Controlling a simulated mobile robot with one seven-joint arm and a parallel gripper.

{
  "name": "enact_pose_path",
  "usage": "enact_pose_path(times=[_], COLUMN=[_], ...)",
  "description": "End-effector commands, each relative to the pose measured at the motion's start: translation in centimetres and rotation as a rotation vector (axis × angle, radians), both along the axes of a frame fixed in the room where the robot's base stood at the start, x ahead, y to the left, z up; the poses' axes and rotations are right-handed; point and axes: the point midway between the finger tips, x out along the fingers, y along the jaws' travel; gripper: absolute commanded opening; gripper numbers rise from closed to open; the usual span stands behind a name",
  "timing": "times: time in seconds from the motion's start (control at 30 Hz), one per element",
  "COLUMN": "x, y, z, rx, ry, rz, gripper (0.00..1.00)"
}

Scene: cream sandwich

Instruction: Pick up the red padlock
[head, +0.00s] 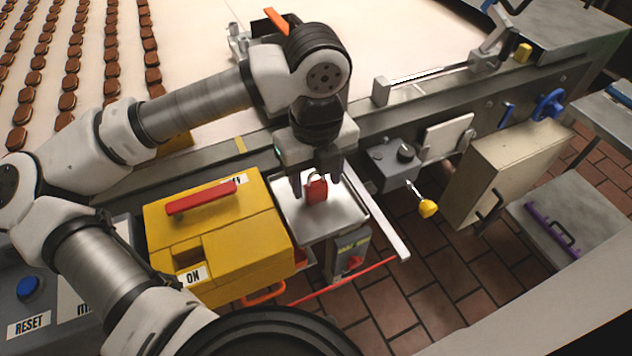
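The red padlock (316,190) with a light metal shackle stands upright over the silver tray (345,222), right of the yellow box. My gripper (318,188) points down at it, with one finger to the left of the padlock and the other to the right and behind. The fingers look spread apart, and a gap shows between the left finger and the padlock. I cannot tell whether the right finger touches it.
The yellow box (219,258) with a red handle (201,197) stands close on the left. A conveyor (410,35) with rows of brown biscuits (68,101) runs behind. A grey rail (385,225) lies along the tray's right side.

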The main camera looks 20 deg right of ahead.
Motion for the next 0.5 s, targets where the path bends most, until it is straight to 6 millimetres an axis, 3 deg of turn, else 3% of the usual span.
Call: enact_pose_path(times=[0.03,0.3,0.5], x=[0.01,0.01,0.01], y=[0.0,0.0,0.0], z=[0.01,0.04,0.07], rx=[0.0,0.0,0.0], ry=[0.0,0.0,0.0], rz=[0.0,0.0,0.0], gripper=[0.45,0.11,0.11])
